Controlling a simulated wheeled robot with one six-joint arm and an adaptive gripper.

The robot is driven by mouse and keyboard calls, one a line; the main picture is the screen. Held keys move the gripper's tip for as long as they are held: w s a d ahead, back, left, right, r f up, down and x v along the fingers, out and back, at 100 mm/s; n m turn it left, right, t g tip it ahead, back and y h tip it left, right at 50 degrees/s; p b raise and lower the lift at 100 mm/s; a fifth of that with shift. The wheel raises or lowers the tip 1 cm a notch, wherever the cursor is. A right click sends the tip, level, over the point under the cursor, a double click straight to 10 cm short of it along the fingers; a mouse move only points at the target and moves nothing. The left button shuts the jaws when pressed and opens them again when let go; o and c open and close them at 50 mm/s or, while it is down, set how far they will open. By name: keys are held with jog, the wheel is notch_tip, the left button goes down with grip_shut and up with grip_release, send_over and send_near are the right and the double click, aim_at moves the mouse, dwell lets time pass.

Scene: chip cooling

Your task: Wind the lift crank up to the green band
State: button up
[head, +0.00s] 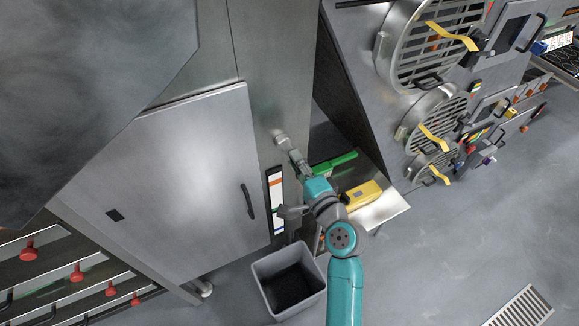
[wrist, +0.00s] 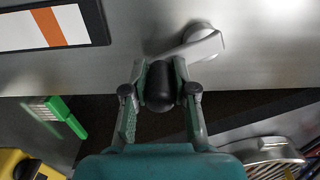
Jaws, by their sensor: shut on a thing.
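The lift crank (head: 281,138) is on the grey cabinet's side panel, with a round silver hub. In the wrist view, its silver arm (wrist: 201,45) runs from the hub at upper right down-left to a black knob (wrist: 159,90). My gripper (head: 298,162) is shut on this knob, with one finger on each side in the wrist view (wrist: 160,92). Part of the gauge shows at upper left in the wrist view (wrist: 45,28).
A grey bin (head: 262,272) stands on the floor below the gauge. A small table (head: 385,211) beside my arm holds a green brush (head: 335,164) and a yellow box (head: 361,195). Round-grilled machines (head: 436,120) stand at right. Open floor lies at lower right.

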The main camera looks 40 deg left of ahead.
jog(key=shift+s+a+f, duration=0.2)
jog(key=shift+s, duration=0.2)
jog(key=shift+s+a+f, duration=0.15)
jog(key=shift+s+f, duration=0.05)
jog(key=shift+s, duration=0.3)
jog(key=o, duration=0.8)
jog(key=shift+v, duration=3.95)
jog(key=shift+r, duration=0.1)
